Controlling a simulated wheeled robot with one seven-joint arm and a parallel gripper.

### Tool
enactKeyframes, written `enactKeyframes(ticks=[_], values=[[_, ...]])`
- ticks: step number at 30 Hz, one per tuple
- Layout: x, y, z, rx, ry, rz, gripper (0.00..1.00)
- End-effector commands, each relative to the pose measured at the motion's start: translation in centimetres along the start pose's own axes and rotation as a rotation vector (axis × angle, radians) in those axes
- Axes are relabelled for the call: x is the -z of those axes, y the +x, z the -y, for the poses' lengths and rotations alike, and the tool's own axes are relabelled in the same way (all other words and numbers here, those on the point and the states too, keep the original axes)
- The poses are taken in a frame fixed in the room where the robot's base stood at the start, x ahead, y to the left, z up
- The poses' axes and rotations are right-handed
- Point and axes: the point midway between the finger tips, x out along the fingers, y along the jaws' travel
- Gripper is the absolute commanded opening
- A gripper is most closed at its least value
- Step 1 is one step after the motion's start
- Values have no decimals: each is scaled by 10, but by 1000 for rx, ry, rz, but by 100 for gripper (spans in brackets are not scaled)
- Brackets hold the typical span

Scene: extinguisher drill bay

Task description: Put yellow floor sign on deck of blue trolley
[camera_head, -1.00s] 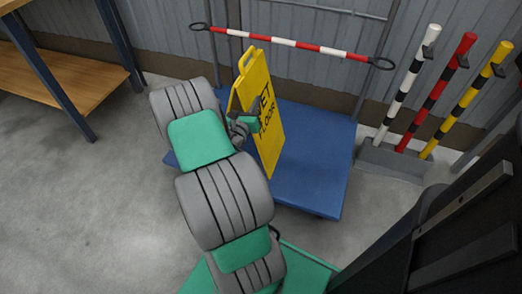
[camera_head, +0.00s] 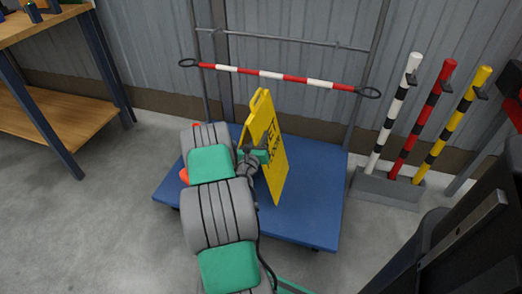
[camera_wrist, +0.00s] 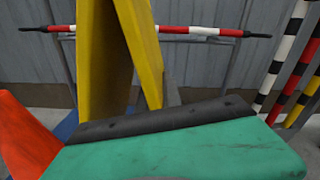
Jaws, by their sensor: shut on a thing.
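The yellow floor sign (camera_head: 270,148) stands upright, its two panels joined at the top, over the blue deck of the trolley (camera_head: 309,197). My gripper (camera_head: 252,158) is shut on the sign at its left side. I cannot tell whether the sign's lower edge touches the deck, since my arm hides part of it. In the wrist view the sign's yellow panels (camera_wrist: 140,45) rise behind the green and black gripper part, and its foot is hidden. An orange-red thing (camera_wrist: 25,135) shows at the wrist view's lower left, mostly hidden by my arm in the head view.
A red and white bar (camera_head: 272,75) spans across the trolley's back frame. Striped posts (camera_head: 433,120) in white, red and yellow stand in a grey base (camera_head: 385,189) to the right. A wooden workbench (camera_head: 75,125) stands at the left. Grey floor is clear at the lower left.

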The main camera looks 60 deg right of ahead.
Motion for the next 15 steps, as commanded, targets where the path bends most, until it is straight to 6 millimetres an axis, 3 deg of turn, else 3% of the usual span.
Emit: enactKeyframes(ticks=[5,15], values=[[29,0,-8,-1,1,2,0],[31,0,-9,0,1,3,0]])
